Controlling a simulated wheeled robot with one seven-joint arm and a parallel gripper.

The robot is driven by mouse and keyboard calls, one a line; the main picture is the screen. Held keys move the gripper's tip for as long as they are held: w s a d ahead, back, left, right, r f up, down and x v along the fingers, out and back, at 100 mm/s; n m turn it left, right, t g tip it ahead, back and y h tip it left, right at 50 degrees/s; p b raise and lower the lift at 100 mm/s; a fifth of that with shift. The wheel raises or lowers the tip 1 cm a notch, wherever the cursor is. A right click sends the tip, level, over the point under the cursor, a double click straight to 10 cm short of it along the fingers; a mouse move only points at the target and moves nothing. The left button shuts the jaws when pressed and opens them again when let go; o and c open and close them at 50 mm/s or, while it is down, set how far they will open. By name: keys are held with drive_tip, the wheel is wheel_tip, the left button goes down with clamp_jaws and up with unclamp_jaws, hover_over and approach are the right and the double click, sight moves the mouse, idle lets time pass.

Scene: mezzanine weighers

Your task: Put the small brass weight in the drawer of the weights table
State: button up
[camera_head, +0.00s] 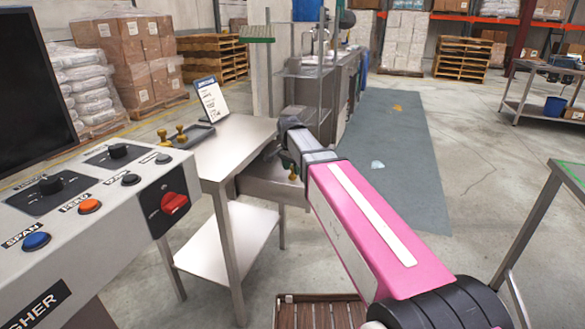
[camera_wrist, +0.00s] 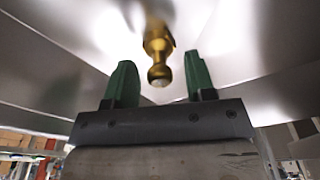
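The weights table (camera_head: 235,145) is a steel table with a lower shelf. Its drawer (camera_head: 262,185) juts out at the right under the top. My gripper (camera_head: 289,162) is over the drawer, its fingers mostly hidden by my arm. A small brass weight (camera_head: 292,177) shows just below the gripper in the head view. In the wrist view my green fingers (camera_wrist: 161,85) are apart. The brass weight (camera_wrist: 158,62) appears between and beyond their tips, with a gap on both sides, its knob toward the camera. Bare metal surrounds it. I cannot tell whether it rests on the drawer bottom.
More brass weights (camera_head: 181,134) stand on the tabletop near a dark tray (camera_head: 198,137) and a sign (camera_head: 211,100). A control panel (camera_head: 110,195) with buttons fills the left. A slatted wooden platform (camera_head: 318,312) lies below my arm. The grey floor mat (camera_head: 390,150) is largely clear.

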sight(290, 180)
wheel_tip(290, 180, up, 12)
drive_tip(key=s, duration=0.1)
drive_tip(key=shift+a, duration=0.45)
idle(0.4)
